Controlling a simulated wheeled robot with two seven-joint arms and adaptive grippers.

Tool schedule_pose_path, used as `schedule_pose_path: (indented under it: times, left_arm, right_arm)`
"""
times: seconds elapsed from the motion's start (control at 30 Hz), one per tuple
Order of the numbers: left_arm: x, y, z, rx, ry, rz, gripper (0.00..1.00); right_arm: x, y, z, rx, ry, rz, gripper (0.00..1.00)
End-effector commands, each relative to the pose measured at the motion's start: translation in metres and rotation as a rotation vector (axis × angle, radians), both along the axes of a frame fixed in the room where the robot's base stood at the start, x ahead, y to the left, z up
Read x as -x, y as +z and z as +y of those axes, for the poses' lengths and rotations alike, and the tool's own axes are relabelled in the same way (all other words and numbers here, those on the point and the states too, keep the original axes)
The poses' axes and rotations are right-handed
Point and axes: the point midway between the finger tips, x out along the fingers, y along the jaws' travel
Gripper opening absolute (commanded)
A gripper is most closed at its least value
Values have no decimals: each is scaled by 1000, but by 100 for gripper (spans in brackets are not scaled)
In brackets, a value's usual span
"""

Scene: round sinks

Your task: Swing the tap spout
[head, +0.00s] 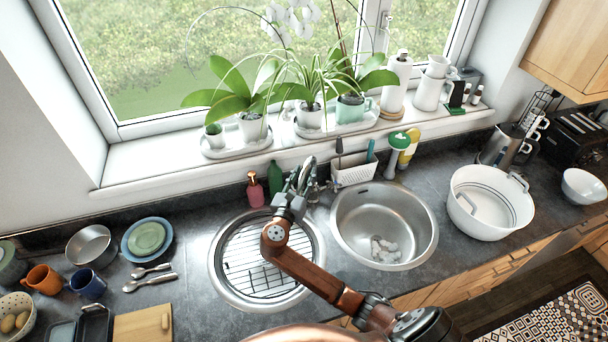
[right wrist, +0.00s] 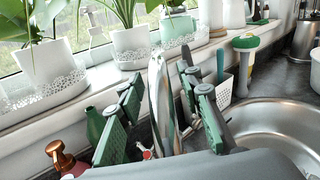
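The chrome tap (head: 309,166) stands behind and between the two round sinks. Its curved spout leans toward the left sink (head: 222,268). My right gripper (head: 298,187) is at the spout, above the back edge of the left sink. In the right wrist view, the spout (right wrist: 160,100) rises between the two green-padded fingers of the gripper (right wrist: 160,115). The fingers are apart, with visible gaps to the spout on both sides. The gripper hides the lower spout in the head view. My left gripper is not in view.
A red soap bottle (head: 255,189) and a green bottle (head: 275,178) stand left of the tap. A white caddy (head: 354,173) stands right of it. The right sink (head: 350,232) holds pale lumps. A white basin (head: 472,218) stands further right. Potted plants line the sill.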

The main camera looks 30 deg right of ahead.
Motion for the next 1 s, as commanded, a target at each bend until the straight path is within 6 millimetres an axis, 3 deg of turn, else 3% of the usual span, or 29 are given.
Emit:
schedule_pose_path:
  times: [0.43,1.0]
  left_arm:
    - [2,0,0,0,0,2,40]
    - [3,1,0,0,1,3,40]
  right_arm:
    - [0,0,0,1,0,1,1]
    - [0,0,2,0,12,1,0]
